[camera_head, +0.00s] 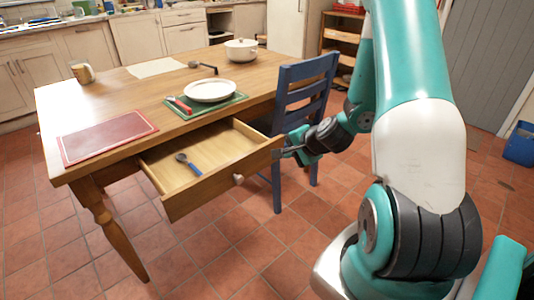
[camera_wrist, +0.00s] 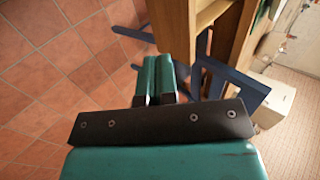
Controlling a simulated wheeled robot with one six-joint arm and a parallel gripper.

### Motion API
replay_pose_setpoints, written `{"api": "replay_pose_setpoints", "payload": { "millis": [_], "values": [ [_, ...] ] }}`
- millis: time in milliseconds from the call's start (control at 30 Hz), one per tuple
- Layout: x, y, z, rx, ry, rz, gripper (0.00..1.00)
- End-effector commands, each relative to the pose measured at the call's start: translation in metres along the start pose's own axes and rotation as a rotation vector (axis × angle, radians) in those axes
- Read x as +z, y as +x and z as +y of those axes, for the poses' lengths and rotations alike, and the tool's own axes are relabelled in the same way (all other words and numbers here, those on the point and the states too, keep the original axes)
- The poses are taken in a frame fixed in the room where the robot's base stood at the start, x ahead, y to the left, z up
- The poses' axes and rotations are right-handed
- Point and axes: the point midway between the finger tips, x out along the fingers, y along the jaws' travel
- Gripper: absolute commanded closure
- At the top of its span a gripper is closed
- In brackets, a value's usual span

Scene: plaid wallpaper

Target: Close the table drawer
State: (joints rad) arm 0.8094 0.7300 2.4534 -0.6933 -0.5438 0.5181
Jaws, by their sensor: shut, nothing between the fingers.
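The wooden table (camera_head: 130,98) stands at the left of the head view with its drawer (camera_head: 176,208) pulled out toward me. The drawer has a pale round knob (camera_head: 238,179) on its front, and a spoon with a blue handle (camera_head: 188,164) lies inside. My gripper (camera_head: 284,152) is at the right end of the drawer front, close to its edge; I cannot tell whether it touches. In the wrist view my gripper's teal fingers (camera_wrist: 160,72) are together with nothing between them. Wood of the table or drawer (camera_wrist: 218,45) shows beside them.
A blue chair (camera_head: 301,95) stands at the table's right side, just behind my gripper. On the table are a red board (camera_head: 108,135), a plate (camera_head: 210,90), a pot (camera_head: 241,50) and a mug (camera_head: 83,73). Tiled floor (camera_head: 235,262) in front of the drawer is clear.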

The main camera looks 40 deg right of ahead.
Motion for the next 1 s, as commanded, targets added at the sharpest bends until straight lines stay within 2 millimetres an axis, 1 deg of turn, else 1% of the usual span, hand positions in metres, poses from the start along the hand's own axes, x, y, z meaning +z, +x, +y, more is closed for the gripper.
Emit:
{"api": "replay_pose_setpoints", "payload": {
  "millis": [33, 100, 333, 400, 567, 700, 1000],
  "values": [
    [0.001, 0.012, 0.001, 0.002, -0.004, -0.005, 1.0],
    [0.002, 0.028, 0.001, 0.002, -0.006, -0.005, 1.0],
    [0.002, 0.075, 0.001, 0.001, -0.006, -0.004, 1.0],
    [0.002, 0.082, -0.012, -0.002, -0.01, -0.004, 1.0],
    [0.001, 0.095, -0.023, 0.0, -0.006, -0.002, 1.0],
    [0.001, 0.1, -0.027, 0.001, -0.005, -0.003, 1.0],
    [0.001, 0.1, -0.027, 0.001, -0.004, -0.002, 1.0]
  ]
}}
